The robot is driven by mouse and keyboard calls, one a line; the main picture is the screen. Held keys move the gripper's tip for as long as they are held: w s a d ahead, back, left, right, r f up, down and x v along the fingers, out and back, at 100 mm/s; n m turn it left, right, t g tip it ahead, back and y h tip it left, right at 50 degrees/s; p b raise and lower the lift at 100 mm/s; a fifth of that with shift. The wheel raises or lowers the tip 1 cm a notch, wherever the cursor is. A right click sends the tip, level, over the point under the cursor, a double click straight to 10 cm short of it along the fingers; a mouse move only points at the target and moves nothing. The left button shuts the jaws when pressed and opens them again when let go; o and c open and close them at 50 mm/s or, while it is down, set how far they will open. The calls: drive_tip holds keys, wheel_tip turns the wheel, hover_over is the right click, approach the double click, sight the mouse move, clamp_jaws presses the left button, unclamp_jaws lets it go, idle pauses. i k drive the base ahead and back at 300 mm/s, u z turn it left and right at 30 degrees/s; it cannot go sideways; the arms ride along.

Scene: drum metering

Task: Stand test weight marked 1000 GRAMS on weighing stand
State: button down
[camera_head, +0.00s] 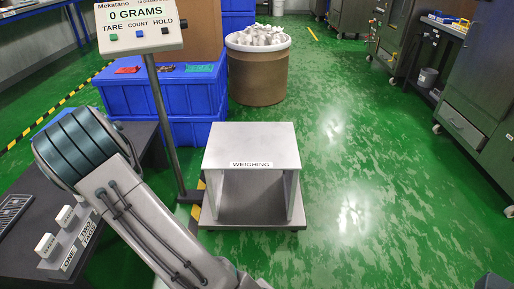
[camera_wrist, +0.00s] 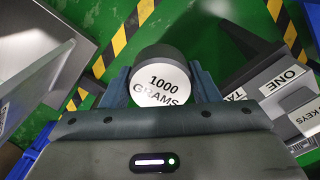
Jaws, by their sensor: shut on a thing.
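My gripper (camera_wrist: 162,95) is shut on the test weight (camera_wrist: 160,87) in the wrist view. The weight is a dark cylinder with a white top face reading 1000 GRAMS, held between the blue-grey fingers. Green floor with yellow and black stripes shows beyond it. In the head view my arm hides the gripper and the weight. The weighing stand (camera_head: 252,140) is a pale, flat-topped stand labelled WEIGHING, with an empty top, right of my arm. The scale display (camera_head: 140,15) on a post reads 0 GRAMS.
A dark table (camera_head: 95,268) at left holds a keyboard (camera_head: 12,212) and labelled key blocks. Blue crates (camera_head: 175,92) and a brown drum (camera_head: 257,78) of white pieces stand behind the weighing stand. Green floor right of the stand is clear; grey cabinets (camera_head: 470,110) line the right.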

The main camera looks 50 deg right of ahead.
sight(245, 146)
drive_tip(key=z, duration=0.85)
